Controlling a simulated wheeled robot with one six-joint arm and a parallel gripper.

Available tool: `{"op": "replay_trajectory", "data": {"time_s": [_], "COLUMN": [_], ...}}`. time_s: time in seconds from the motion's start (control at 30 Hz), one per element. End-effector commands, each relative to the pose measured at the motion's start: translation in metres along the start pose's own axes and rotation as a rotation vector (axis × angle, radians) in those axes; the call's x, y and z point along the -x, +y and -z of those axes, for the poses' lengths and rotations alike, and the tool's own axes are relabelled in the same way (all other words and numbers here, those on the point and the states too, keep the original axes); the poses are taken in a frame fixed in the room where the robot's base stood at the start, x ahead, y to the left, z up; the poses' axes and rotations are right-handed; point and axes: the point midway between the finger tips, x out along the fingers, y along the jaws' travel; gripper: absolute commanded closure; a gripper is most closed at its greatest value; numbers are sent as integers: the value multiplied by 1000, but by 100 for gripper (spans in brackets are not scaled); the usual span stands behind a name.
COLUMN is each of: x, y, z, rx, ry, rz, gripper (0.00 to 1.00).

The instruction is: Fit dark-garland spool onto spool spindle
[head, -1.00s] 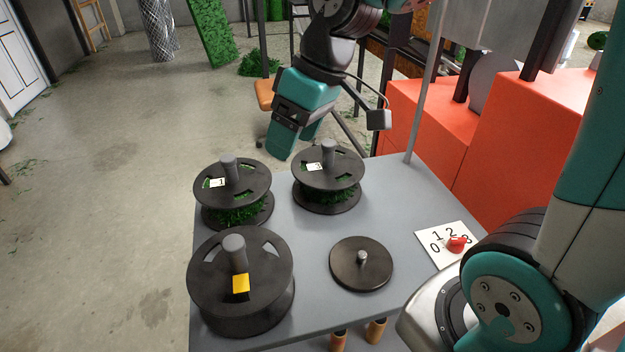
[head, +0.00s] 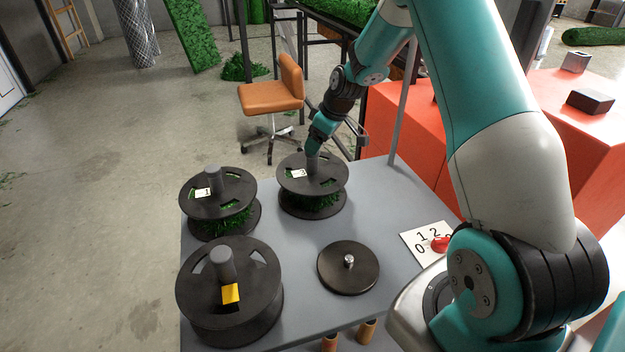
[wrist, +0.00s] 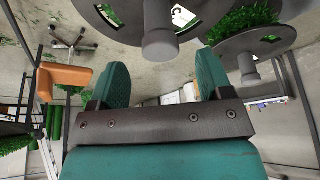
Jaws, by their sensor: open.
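The back spool (head: 314,188), with a numbered white tag and green garland, stands on the grey table. My gripper (head: 314,146) is at the top of its grey knob, fingers open. In the wrist view the open teal fingers (wrist: 162,82) stand either side of a grey knob (wrist: 160,45), and I cannot tell whether they touch it. The left spool (head: 219,206) carries tag 1 and dark green garland. Which garland is the dark one is hard to tell. The spool spindle (head: 335,277), a flat dark disc with a short metal post, is bare on the table.
A larger dark spool (head: 205,285) with a yellow tag stands at the table's front left. A numbered card (head: 420,245) with a red pointer lies at right. Orange-red boxes (head: 400,130) stand behind the table's right side, and an orange chair (head: 272,96) stands behind it.

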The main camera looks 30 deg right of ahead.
Motion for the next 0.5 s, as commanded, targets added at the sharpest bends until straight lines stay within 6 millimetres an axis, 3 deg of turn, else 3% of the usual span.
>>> {"op": "replay_trajectory", "data": {"time_s": [0.27,0.5], "x": [-22,-57], "y": [-1,-1], "z": [0,0], "rx": [0,0], "ry": [-1,-2], "rz": [2,2], "gripper": [28,28]}}
